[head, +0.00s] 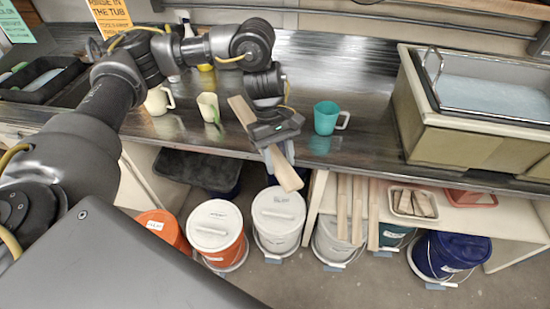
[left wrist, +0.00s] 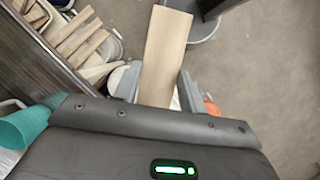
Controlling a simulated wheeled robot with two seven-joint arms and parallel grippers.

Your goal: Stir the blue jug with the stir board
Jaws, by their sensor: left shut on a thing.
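The blue jug, teal in colour, (head: 326,117) stands upright on the dark metal counter, its handle to the right. Part of it shows at the left edge of the left wrist view (left wrist: 22,128). My left gripper (head: 281,157) is over the counter's front edge, left of the jug and apart from it. It is shut on the stir board (head: 288,174), a flat pale wooden board that sticks out past both sides of the hand. In the left wrist view the board (left wrist: 167,50) stands between the two fingers (left wrist: 157,88). My right gripper is not in view.
A cream jug (head: 158,101) and a pale jug with a green part (head: 209,107) stand left on the counter. A large tub (head: 432,135) is at the right. Several lidded buckets (head: 216,224) stand below. More boards (head: 342,210) lean out from the shelf. Counter around the blue jug is clear.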

